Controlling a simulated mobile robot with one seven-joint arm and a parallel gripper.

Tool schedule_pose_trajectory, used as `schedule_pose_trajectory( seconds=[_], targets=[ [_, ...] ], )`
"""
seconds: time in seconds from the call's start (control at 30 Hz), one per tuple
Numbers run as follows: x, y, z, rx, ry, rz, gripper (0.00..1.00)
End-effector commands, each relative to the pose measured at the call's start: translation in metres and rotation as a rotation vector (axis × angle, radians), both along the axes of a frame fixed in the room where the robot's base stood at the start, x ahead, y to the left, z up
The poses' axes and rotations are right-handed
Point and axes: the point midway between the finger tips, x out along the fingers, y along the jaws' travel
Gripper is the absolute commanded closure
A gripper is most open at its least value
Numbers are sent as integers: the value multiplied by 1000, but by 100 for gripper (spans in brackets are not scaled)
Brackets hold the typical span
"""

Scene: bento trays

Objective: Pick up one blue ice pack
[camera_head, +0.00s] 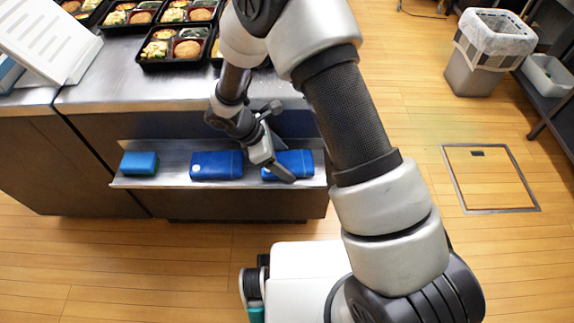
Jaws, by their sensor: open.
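Three blue packs lie in a row on a low silver shelf (175,182) at the front of the counter. The left pack (140,163) is smaller, the middle pack (216,166) has a pale round mark, and the right pack (298,163) is partly covered by my gripper. My gripper (276,152) is open and angled down at the right pack, with a finger across its left part. I cannot tell whether it touches the pack. The middle pack is just left of my gripper.
The steel counter (120,95) overhangs the shelf behind. Black bento trays (172,62) with food stand on it, with a white slanted rack (45,40) at left. A lined bin (490,50) stands at the far right. The wooden floor in front is mostly clear.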

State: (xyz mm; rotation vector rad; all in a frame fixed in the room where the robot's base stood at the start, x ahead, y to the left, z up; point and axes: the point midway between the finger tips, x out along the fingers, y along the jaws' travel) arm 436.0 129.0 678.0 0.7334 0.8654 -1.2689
Motion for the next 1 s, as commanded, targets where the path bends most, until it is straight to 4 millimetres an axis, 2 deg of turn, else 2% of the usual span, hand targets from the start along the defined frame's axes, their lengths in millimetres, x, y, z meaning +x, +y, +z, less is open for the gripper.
schedule_pose_trajectory(
  seconds=[0.13, 0.37, 0.77, 0.8, 1.0],
  targets=[
    [0, 0, 1, 0, -1, 0, 27],
    [0, 0, 1, 0, -1, 0, 62],
    [1, 0, 3, 0, -2, 0, 63],
    [1, 0, 4, 0, -2, 0, 69],
    [2, 0, 21, 2, -4, 0, 69]
  ],
)
